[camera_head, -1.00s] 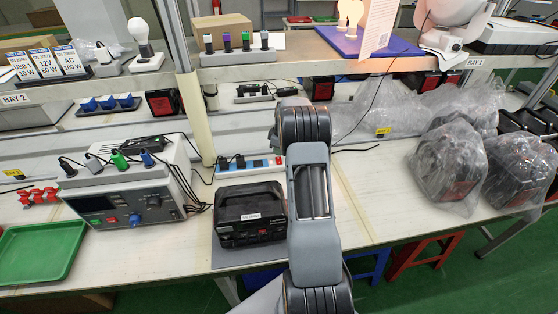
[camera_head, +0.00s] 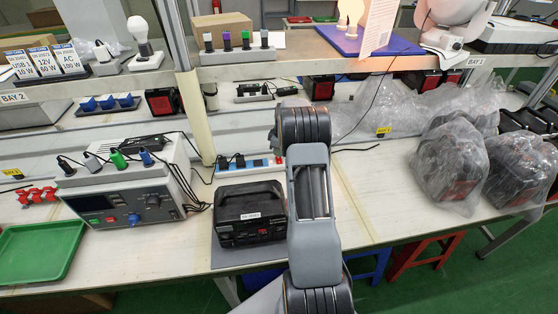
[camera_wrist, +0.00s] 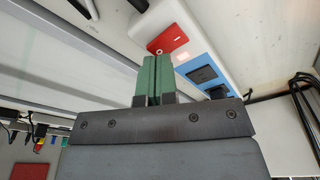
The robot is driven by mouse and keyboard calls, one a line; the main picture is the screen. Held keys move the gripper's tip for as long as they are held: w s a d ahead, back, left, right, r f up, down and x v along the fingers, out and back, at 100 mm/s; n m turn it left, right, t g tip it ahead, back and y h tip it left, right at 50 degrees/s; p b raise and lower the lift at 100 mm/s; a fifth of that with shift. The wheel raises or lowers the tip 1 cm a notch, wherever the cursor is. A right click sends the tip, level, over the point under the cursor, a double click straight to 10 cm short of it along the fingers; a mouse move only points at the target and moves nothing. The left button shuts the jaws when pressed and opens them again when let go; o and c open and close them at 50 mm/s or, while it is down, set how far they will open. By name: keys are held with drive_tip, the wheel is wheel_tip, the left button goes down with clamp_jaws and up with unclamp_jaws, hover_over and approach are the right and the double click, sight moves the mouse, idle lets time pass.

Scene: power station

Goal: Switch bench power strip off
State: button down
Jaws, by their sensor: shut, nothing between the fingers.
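The bench power strip (camera_head: 262,163) lies on the bench behind the black power unit, with black plugs in its blue part. In the wrist view the strip (camera_wrist: 207,42) has a white body, a red rocker switch (camera_wrist: 167,38) and a blue socket section. My gripper (camera_wrist: 158,60) has green fingers that are shut and empty. The fingertips are at the near edge of the red switch in the picture; I cannot tell whether they touch it. In the head view my arm hides the gripper. I cannot tell which way the rocker is tilted.
A black power unit (camera_head: 249,213) stands in front of the strip. A grey bench instrument (camera_head: 135,203) with a second strip (camera_head: 118,170) on top stands to the left. A shelf (camera_head: 290,68) crosses above. Bagged units (camera_head: 449,165) stand at right; the bench between is mostly clear.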

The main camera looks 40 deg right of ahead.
drive_tip(key=shift+f+b, duration=0.55)
drive_tip(key=shift+f, duration=0.25)
drive_tip(key=shift+r, duration=0.1)
drive_tip(key=shift+r+p, duration=1.95)
drive_tip(key=shift+r, duration=1.5)
